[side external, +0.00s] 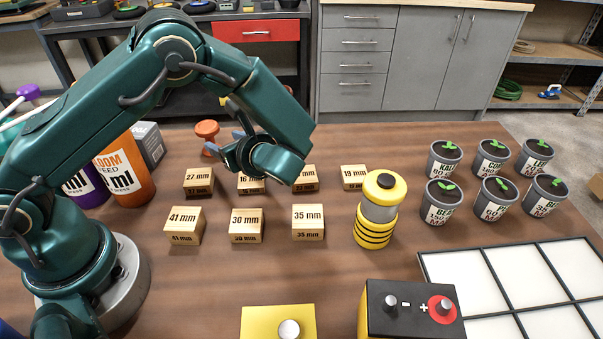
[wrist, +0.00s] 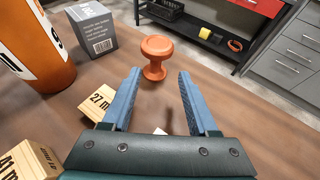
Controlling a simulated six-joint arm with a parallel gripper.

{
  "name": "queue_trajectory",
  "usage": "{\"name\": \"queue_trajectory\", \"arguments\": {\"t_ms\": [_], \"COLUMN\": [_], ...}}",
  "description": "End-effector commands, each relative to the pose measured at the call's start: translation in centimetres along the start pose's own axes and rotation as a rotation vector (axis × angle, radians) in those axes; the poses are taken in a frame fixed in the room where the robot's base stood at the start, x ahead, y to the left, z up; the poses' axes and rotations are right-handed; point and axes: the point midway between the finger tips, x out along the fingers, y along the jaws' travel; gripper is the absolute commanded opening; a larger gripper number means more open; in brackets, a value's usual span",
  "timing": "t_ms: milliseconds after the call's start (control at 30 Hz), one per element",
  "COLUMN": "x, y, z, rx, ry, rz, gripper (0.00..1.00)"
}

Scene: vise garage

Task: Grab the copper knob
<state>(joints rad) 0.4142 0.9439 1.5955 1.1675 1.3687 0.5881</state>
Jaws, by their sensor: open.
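The copper knob (side external: 207,131), an orange-brown spool shape with a wide round top and narrower waist, stands upright on the brown table behind the wooden blocks. In the wrist view the knob (wrist: 157,57) is just beyond my fingertips, roughly centred between them. My gripper (side external: 224,142) has its blue fingers spread, with nothing held between them. The wrist view shows the open gripper (wrist: 160,76) pointing at the knob, with a gap left before it. In the side view the fingers partly cover the area by the knob's base.
Wooden blocks marked in mm, including the 27 mm block (side external: 199,181), stand near my gripper. A grey box (wrist: 88,30) and an orange bottle (wrist: 36,45) are left of the knob. A yellow lantern-like cylinder (side external: 380,209) and several seedling pots (side external: 443,158) stand right.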

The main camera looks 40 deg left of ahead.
Motion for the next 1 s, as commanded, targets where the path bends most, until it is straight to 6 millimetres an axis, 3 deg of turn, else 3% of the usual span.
{"name": "queue_trajectory", "arguments": {"t_ms": [400,633,1000], "x": [5.7,7.3,11.8], "y": [0.2,0.3,0.7], "z": [-0.3,-0.3,-0.1], "rx": [0.013,0.014,0.013], "ry": [-0.002,-0.001,0.000], "rz": [0.002,0.000,-0.001], "gripper": [0.60,0.60,0.60]}}
